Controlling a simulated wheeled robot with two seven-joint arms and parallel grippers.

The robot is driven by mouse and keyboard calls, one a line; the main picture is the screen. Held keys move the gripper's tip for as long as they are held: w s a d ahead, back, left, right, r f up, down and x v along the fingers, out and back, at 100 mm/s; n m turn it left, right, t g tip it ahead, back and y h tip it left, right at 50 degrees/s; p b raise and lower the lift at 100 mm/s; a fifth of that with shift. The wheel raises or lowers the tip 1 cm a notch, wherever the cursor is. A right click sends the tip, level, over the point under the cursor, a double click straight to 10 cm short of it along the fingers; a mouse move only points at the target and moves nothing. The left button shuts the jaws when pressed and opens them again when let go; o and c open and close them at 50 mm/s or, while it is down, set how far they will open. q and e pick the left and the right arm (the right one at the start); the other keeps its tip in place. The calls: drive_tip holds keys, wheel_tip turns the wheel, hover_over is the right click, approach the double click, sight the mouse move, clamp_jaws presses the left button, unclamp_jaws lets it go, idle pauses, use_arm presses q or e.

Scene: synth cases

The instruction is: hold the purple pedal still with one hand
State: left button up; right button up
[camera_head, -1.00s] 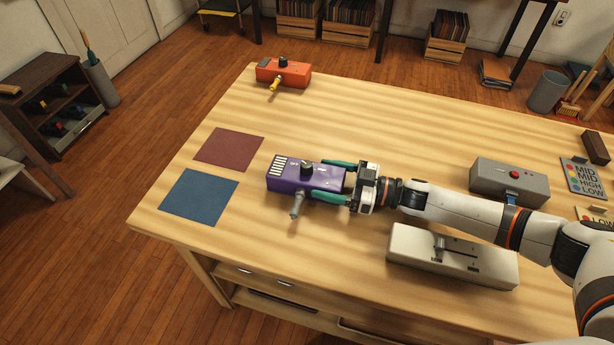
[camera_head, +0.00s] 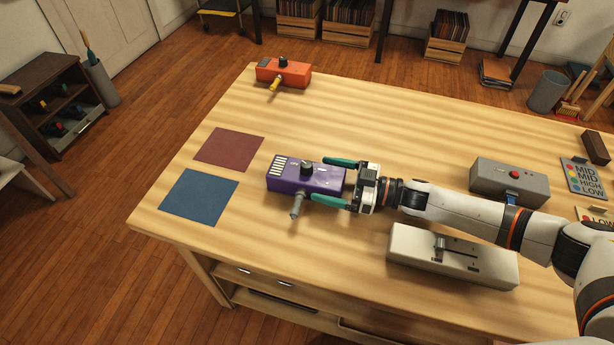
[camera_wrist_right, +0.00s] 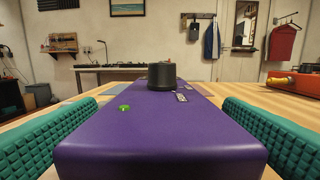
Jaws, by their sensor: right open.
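The purple pedal (camera_head: 312,185) lies on the table, with a black knob on top, a white striped panel at its left end and a grey plug at its front side. My right gripper (camera_head: 337,180) is open, its green fingers on either side of the pedal's right end. In the right wrist view the purple pedal (camera_wrist_right: 160,130) lies between the two green fingers of the right gripper (camera_wrist_right: 160,135), with a gap on each side. A small green light shows on its top. My left gripper is not in view.
An orange pedal (camera_head: 284,72) stands at the far left edge. A red-brown mat (camera_head: 229,149) and a blue mat (camera_head: 199,197) lie left of the purple pedal. A grey box with a red button (camera_head: 509,182) and a pale slider box (camera_head: 452,257) flank my right arm.

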drive_tip(key=v, duration=1.2)
drive_tip(key=shift+a, duration=0.1)
drive_tip(key=x, duration=0.4)
drive_tip(key=shift+a+r, duration=0.1)
drive_tip(key=shift+a, duration=0.05)
drive_tip(key=shift+w+a, duration=0.25)
drive_tip(key=shift+a, duration=0.35)
drive_tip(key=shift+x, duration=3.25)
drive_tip(key=shift+c, duration=0.2)
drive_tip(key=c, duration=1.1)
